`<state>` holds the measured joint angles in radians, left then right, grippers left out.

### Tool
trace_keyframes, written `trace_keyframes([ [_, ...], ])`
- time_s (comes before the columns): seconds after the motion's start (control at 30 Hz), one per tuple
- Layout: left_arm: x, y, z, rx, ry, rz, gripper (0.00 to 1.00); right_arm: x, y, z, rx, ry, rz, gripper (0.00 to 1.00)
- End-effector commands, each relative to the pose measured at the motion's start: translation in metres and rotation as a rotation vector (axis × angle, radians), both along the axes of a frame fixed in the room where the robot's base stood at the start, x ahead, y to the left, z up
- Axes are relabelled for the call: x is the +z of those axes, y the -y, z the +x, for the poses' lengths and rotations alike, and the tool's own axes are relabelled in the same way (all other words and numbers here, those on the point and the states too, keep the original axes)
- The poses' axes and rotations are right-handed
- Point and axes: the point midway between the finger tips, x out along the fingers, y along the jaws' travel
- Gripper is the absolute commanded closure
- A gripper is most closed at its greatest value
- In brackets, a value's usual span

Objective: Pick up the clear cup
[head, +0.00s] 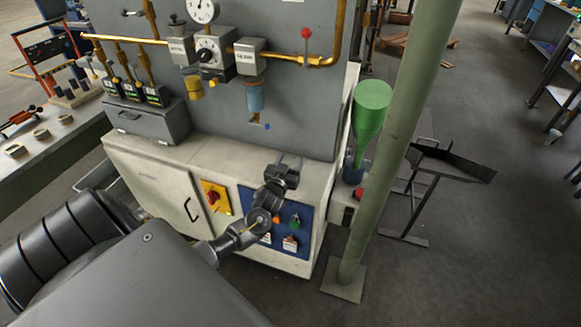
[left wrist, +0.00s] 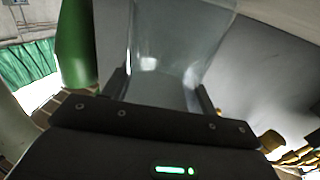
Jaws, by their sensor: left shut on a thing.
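The clear cup (left wrist: 182,45) fills the upper middle of the left wrist view, see-through with bright reflections. My left gripper (left wrist: 162,92) is shut on it, with one dark finger on each side of the cup. In the head view my left gripper (head: 290,162) is over the front part of the pale ledge below the grey panel. The cup is too faint to make out clearly there. I cannot tell whether its base touches the ledge. My right gripper is not in view.
A green funnel (head: 371,108) and a green post (head: 398,140) stand right of the cabinet (head: 150,178). The grey panel (head: 300,105) with gauge and brass pipes rises behind the ledge. A blue button panel (head: 295,222) is below my gripper. Ledge space beside the gripper is clear.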

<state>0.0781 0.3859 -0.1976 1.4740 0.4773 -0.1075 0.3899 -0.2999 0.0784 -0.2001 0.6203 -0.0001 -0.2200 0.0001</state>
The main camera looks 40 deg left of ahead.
Motion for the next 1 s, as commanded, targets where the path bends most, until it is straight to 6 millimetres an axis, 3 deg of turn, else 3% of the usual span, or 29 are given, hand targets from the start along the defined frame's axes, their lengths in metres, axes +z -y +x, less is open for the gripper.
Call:
trace_keyframes([
  [0.23,0.01,0.0,0.0,0.001,0.002,0.0,0.76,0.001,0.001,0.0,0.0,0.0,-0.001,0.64],
  [0.4,0.036,0.001,-0.002,0.0,0.003,-0.001,0.76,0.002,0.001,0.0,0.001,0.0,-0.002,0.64],
  [0.67,0.092,0.015,-0.05,-0.002,0.003,-0.001,0.76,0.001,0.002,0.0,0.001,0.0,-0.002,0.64],
  [0.8,0.104,0.025,-0.084,-0.001,0.0,-0.003,0.76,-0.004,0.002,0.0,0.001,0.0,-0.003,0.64],
  [1.0,0.121,0.034,-0.117,-0.001,0.002,-0.002,0.76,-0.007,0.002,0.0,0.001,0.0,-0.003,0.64],
])
